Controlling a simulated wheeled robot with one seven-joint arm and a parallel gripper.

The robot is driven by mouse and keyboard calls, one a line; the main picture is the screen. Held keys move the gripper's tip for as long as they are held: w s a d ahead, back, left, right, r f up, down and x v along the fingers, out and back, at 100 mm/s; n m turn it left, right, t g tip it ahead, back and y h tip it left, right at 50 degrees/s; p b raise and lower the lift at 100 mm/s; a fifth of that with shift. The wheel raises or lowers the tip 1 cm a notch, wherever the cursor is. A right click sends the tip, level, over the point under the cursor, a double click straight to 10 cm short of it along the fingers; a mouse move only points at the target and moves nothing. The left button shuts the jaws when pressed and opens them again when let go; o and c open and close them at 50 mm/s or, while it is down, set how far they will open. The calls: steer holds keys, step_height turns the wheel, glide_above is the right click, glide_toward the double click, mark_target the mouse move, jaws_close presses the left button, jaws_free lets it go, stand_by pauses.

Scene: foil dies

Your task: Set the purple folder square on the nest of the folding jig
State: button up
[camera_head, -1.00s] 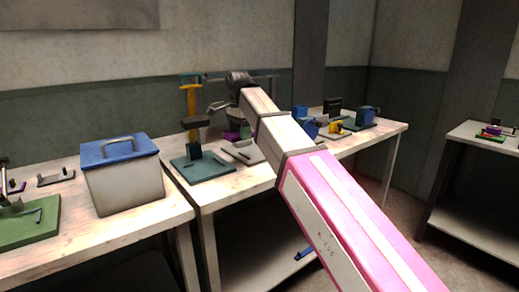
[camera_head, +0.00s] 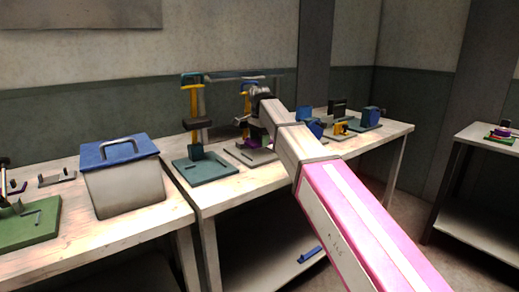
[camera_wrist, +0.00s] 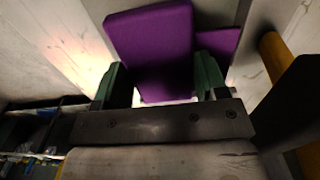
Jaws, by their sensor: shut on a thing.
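The purple folder (camera_wrist: 152,48) fills the upper middle of the wrist view, between the two green fingertips of my gripper (camera_wrist: 160,80). My gripper is shut on it. A second purple part (camera_wrist: 217,48) shows behind it to the right; I cannot tell if it belongs to the folder. In the head view the folder is a small purple patch (camera_head: 247,144) under my gripper (camera_head: 258,133), over a low grey plate (camera_head: 255,155) near a yellow post. This plate may be the folding jig; its nest is hidden, and contact cannot be told.
A teal base (camera_head: 205,170) with a tall yellow post stands just left. A white box with a blue lid (camera_head: 120,152) and a green fixture (camera_head: 30,225) are further left. Several blue and yellow fixtures (camera_head: 341,128) stand right. A separate table (camera_head: 480,140) is far right.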

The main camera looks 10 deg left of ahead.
mark_target(259, 154)
steer(key=shift+f, duration=2)
steer(key=o, duration=0.9)
steer(key=shift+f, duration=0.1)
steer(key=shift+o, duration=0.2)
step_height(259, 154, up, 12)
steer(key=shift+r, duration=0.15)
